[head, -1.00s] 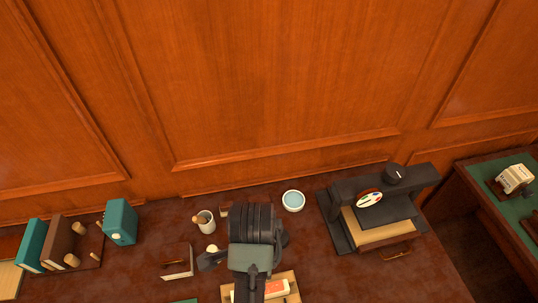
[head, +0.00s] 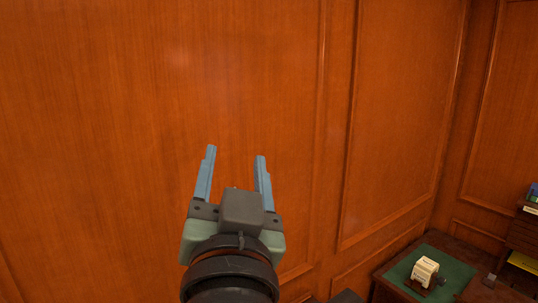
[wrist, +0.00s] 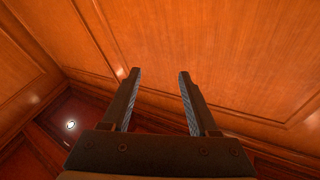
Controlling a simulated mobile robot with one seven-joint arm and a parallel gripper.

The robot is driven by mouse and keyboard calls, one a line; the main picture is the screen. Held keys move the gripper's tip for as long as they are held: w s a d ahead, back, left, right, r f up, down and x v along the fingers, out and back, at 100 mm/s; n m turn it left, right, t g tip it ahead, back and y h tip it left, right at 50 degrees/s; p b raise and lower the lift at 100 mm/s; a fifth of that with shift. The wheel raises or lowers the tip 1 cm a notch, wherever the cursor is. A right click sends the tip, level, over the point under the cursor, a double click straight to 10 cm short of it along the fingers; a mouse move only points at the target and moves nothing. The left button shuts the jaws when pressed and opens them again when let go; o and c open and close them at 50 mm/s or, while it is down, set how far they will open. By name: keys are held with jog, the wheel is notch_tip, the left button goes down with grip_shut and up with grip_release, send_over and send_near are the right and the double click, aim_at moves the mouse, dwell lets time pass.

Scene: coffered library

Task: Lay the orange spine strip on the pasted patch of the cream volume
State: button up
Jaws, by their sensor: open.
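My gripper (head: 236,154) is raised in front of the wood-panelled wall, with its two blue-grey fingers pointing up. It is open and nothing is between its fingers, as the wrist view (wrist: 159,74) also shows. A cream block-like volume (head: 425,270) stands on a dark base on the green-topped table at the lower right of the head view, well away from my gripper. It is small here, and I cannot make out a pasted patch on it. The orange spine strip is in neither current view.
The green-topped table (head: 458,275) has dark wooden edges and small dark items near the cream volume. A dark shelf unit (head: 515,240) with coloured items stands at the far right. Panelled wall (head: 110,130) fills most of the head view. A small bright round spot shows in the wrist view.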

jog(key=s+d+r+n+t+h, duration=0.1)
jog(key=s+d+r+t, duration=0.1)
jog(key=s+r, duration=0.3)
jog(key=s+d+r+n+t, duration=0.1)
jog(key=s+r+t, duration=0.3)
jog(key=r, duration=0.5)
jog(key=shift+s+d+h, duration=0.4)
jog(key=shift+s+d, duration=0.05)
jog(key=shift+s, duration=0.4)
jog(key=shift+r, duration=0.1)
notch_tip(320, 180, down, 10)
jog(key=b, duration=1)
jog(key=shift+a, duration=0.1)
jog(key=shift+c, duration=0.8)
